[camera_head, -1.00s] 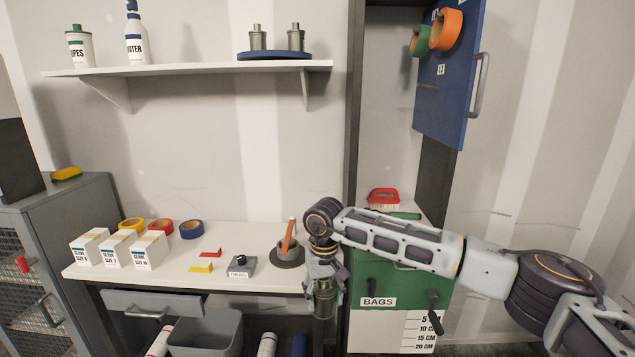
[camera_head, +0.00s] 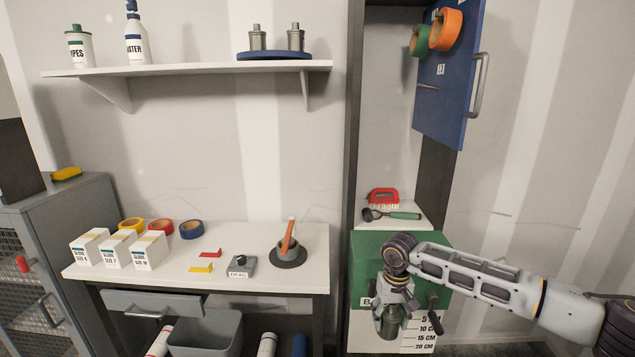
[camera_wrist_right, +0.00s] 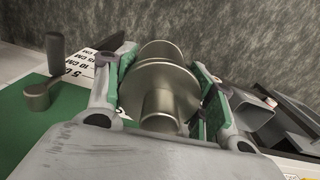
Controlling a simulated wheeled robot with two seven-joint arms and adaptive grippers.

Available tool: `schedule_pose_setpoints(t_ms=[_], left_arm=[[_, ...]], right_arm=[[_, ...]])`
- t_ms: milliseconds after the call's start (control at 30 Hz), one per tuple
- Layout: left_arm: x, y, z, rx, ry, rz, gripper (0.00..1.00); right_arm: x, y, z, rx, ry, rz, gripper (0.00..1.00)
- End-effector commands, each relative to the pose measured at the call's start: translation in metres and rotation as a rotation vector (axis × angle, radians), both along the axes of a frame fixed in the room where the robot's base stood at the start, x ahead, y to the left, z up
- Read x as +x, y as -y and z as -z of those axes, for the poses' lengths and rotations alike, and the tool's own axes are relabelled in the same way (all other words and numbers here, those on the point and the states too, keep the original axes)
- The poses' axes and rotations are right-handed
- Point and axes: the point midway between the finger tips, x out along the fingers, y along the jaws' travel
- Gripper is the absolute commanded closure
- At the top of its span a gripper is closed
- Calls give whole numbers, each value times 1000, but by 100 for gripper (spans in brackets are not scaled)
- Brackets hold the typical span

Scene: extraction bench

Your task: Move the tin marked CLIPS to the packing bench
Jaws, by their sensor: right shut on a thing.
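My right gripper (camera_head: 396,304) is shut on a grey metal tin (camera_head: 387,324) with a round stepped shape. In the right wrist view the tin (camera_wrist_right: 158,82) sits between the green-padded fingers. No marking shows on it, so I cannot tell if it reads CLIPS. The gripper holds it in front of the green and white cabinet front, right of the white bench. Two similar metal tins (camera_head: 258,38) stand on a blue round tray (camera_head: 275,56) on the wall shelf, with no readable marking. My left gripper is out of view.
The white bench (camera_head: 180,280) carries glove boxes (camera_head: 148,250), tape rolls, a small grey DRAG block (camera_head: 241,266) and a dark cup (camera_head: 290,247). A green cabinet with dark handles (camera_head: 365,255) stands right of it. A blue door (camera_head: 450,85) hangs open above.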

Motion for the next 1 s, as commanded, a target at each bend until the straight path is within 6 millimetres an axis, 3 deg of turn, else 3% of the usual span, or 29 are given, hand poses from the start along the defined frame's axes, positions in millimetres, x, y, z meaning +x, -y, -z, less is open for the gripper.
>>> schedule_pose_setpoints(t_ms=[233,1000], left_arm=[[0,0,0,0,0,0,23],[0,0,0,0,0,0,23]], right_arm=[[-11,22,20,1,0,32,100],[-13,20,23,2,2,31,100]])
